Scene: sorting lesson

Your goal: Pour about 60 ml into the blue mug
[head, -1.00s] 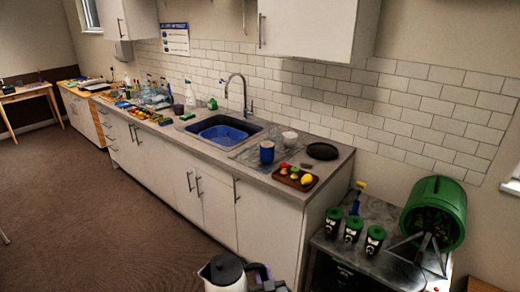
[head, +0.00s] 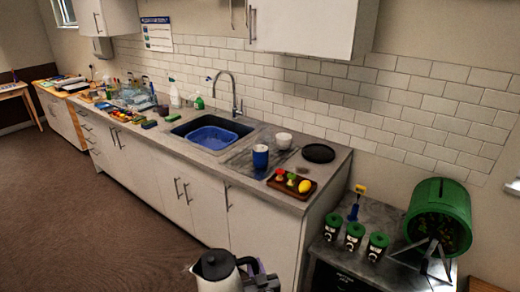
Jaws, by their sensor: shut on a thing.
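The blue mug (head: 261,156) stands upright on the grey drainboard at the right end of the counter, right of the sink. A white kettle with a dark lid (head: 214,266) is at the bottom of the head view, in front of the cabinets. My gripper (head: 258,282) is at the kettle's right side, shut on its dark handle. The kettle looks upright and is well short of the mug, on the near side of the counter. The kettle's lower part is cut off by the frame edge, and the fingertips are hard to make out.
A brown tray (head: 287,189) with small fruit lies in front of the mug. A white cup (head: 284,140) and a black round plate (head: 318,153) are behind it. A blue basin (head: 212,138) sits in the sink. Green-lidded canisters (head: 355,236) and a green drum (head: 438,217) stand right.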

